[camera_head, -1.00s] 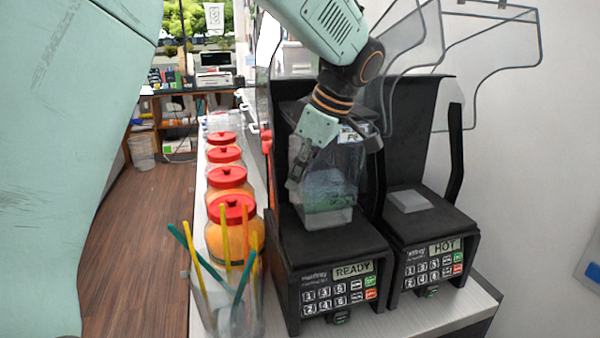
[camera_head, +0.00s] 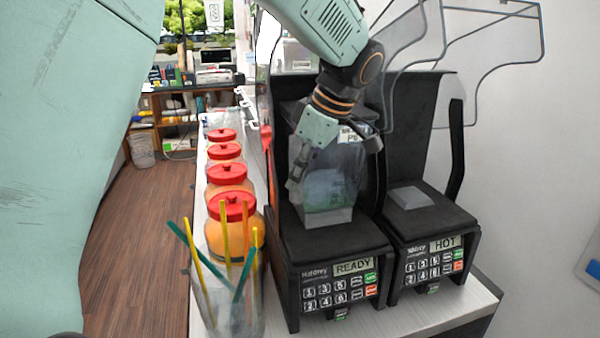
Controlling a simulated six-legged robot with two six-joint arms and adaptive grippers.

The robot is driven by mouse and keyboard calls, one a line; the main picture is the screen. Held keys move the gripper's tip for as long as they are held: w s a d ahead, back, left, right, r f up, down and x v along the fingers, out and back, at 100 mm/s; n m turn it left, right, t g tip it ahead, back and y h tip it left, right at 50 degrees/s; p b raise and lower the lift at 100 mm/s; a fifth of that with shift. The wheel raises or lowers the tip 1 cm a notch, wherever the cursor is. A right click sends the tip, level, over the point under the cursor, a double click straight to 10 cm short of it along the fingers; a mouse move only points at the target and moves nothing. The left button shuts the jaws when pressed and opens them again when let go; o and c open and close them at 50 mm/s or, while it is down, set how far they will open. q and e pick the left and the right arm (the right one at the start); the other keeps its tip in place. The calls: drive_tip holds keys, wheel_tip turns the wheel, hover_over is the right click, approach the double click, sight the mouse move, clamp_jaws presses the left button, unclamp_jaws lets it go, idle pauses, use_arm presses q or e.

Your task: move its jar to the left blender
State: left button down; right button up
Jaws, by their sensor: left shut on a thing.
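The left blender (camera_head: 335,262) is black, with READY on its display. A clear jar (camera_head: 328,202) stands upright over its base, with its grey foot at the seat; I cannot tell whether it is fully seated. My left gripper (camera_head: 300,180) is shut on the jar at its left side, and the arm hides part of the jar's upper part. The right blender (camera_head: 430,246) shows HOT and has a bare grey seat (camera_head: 410,197). Its clear cover is raised. My right gripper is not in view.
A row of jars with red lids (camera_head: 231,206) stands left of the blenders. A clear cup of coloured straws (camera_head: 232,300) is at the front of the counter (camera_head: 440,322). Raised clear covers (camera_head: 490,55) hang at upper right.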

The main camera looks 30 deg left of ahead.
use_arm(q)
drive_tip(key=shift+w, duration=0.1)
idle(0.6)
drive_tip(key=c, duration=1.6)
unclamp_jaws()
drive_tip(key=shift+c, duration=0.2)
drive_tip(key=o, duration=0.4)
drive_tip(key=shift+s+d, duration=0.1)
drive_tip(key=shift+s, duration=0.1)
drive_tip(key=shift+f, duration=0.25)
drive_tip(key=shift+w+d+r, duration=0.1)
drive_tip(key=shift+r, duration=0.4)
drive_tip(key=v, duration=1.1)
drive_tip(key=shift+r, duration=0.2)
drive_tip(key=shift+f, duration=0.1)
